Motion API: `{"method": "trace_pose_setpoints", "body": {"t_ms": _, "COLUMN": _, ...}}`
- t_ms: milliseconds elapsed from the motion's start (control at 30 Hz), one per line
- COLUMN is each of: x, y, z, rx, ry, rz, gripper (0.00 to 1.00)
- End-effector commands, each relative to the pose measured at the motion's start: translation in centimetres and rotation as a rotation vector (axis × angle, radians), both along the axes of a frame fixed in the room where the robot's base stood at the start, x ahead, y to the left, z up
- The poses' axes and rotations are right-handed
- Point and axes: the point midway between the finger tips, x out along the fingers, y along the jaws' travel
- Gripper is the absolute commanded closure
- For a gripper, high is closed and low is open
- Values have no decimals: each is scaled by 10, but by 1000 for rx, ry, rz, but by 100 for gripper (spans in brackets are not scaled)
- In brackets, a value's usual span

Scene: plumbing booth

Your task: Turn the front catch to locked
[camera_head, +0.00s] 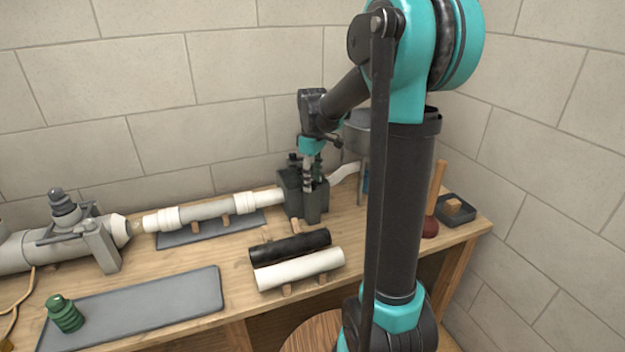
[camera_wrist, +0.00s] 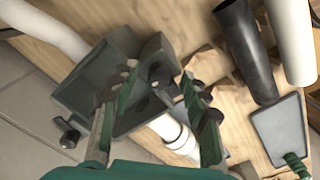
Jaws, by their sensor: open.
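The dark grey clamp box (camera_head: 313,205) stands at the back of the bench, at the right end of the white-and-grey pipe (camera_head: 215,209). My gripper (camera_head: 314,178) is right over it, pointing down. In the wrist view the open green-and-grey fingers (camera_wrist: 160,79) straddle a dark grey block (camera_wrist: 152,48) on the box's front side, with a small dark round part (camera_wrist: 158,73) between the fingertips. This seems to be the front catch; its setting and any contact cannot be told. A black knob (camera_wrist: 69,132) sits on the box's wall side.
A black tube (camera_head: 290,246) and a white tube (camera_head: 298,269) rest on wooden supports in front of the box. A curved white pipe (camera_wrist: 45,28) leaves its other side. A grey mat (camera_head: 150,305) with a green ribbed part (camera_head: 65,314) lies front left. The block wall is close behind.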

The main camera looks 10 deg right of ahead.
Motion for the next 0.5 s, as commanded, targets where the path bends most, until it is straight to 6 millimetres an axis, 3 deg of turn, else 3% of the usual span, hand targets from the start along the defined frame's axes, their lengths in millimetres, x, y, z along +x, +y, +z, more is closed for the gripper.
{"method": "trace_pose_setpoints", "body": {"t_ms": 233, "x": 0, "y": 0, "z": 0, "rx": 0, "ry": 0, "rz": 0, "gripper": 54}}
{"method": "trace_pose_setpoints", "body": {"t_ms": 500, "x": 0, "y": 0, "z": 0, "rx": 0, "ry": 0, "rz": 0, "gripper": 87}}
